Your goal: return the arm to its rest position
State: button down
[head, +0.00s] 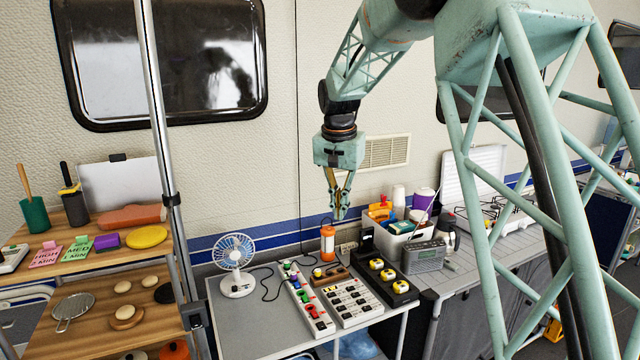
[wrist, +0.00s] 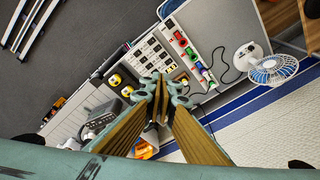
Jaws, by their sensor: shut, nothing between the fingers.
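A white power strip (head: 306,302) with a row of coloured switches lies on the grey table. Its blue switch (head: 298,287) is a small spot in the head view, among green and red ones; which way it is tipped is too small to tell. The strip also shows in the wrist view (wrist: 192,55), with the blue switch (wrist: 204,72) towards its lower end. My gripper (head: 340,214) hangs pointing down, well above the table and behind the strip, touching nothing. Its fingers (wrist: 160,82) are together and empty.
A white fan (head: 235,262) stands left of the strip. A metal pole (head: 160,130) rises at left. Black cables lie near the strip.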

jog(key=s+d+r+n+b, duration=0.1)
jog(key=s+d+r, duration=0.3)
jog(key=s, duration=0.6)
jog(key=s+d+r, duration=0.3)
jog(key=s+r, duration=0.1)
jog(key=s, duration=0.5)
jog(key=s+d+r+n+b, duration=0.1)
jog(key=s+d+r, duration=0.3)
jog(key=s, duration=0.6)
jog(key=s+d+f+n, duration=0.1)
jog(key=s+f, duration=0.1)
jog(key=s, duration=0.8)
jog(key=s+d+f+t+b, duration=0.1)
jog(key=s+d+f, duration=0.1)
jog(key=s, duration=0.9)
jog(key=s+d+f+n+b, duration=0.1)
jog(key=s+f, duration=0.3)
jog(key=s, duration=0.6)
jog(key=shift+s+d+n+t, duration=0.15)
jog(key=shift+n+t, duration=0.15)
jog(key=shift+t, duration=0.1)
